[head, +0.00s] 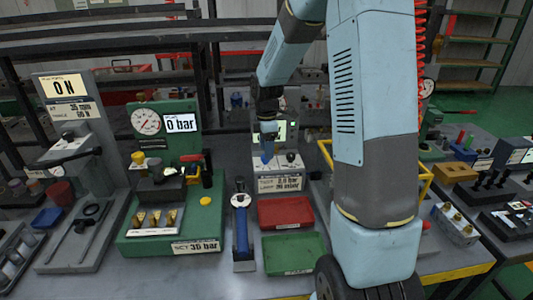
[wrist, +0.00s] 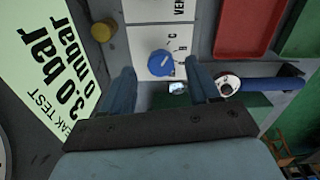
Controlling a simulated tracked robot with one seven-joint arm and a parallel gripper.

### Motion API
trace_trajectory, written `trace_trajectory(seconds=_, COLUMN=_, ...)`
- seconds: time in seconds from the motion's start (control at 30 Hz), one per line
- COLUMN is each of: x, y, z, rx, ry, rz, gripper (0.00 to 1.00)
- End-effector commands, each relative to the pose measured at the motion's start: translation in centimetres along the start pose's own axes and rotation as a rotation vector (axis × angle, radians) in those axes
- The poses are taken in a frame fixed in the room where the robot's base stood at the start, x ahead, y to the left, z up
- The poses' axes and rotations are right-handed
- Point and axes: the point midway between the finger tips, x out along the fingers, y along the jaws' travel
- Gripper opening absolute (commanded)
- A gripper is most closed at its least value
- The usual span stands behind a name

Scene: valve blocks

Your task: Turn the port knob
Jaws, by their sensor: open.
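The knob is blue and round with a small pointer (wrist: 161,63). It sits on a white panel (wrist: 150,40) with the letters C and B beside it and part of a word starting "VEN" above. My gripper (wrist: 160,72) is open, with one blue finger on each side of the knob in the picture. I cannot tell whether the fingers touch it or how far off they are.
A pale green display (wrist: 40,70) reads 3.0 bar and 0 mbar, beside a yellow-brown knob (wrist: 102,27). A red tray (head: 286,213) and a green tray (head: 295,254) lie in front of the station.

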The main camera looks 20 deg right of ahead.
Motion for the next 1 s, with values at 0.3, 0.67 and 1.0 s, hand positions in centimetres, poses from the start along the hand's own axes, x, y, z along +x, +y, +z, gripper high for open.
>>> trace_trajectory(seconds=0.3, x=2.4, y=0.0, z=0.0, rx=0.000, ry=0.000, rz=0.000, gripper=0.61)
trace_trajectory(seconds=0.67, x=2.5, y=0.0, z=0.0, rx=0.000, ry=0.000, rz=0.001, gripper=0.53)
trace_trajectory(seconds=1.0, x=2.5, y=0.0, z=0.0, rx=0.000, ry=0.000, rz=0.001, gripper=0.21)
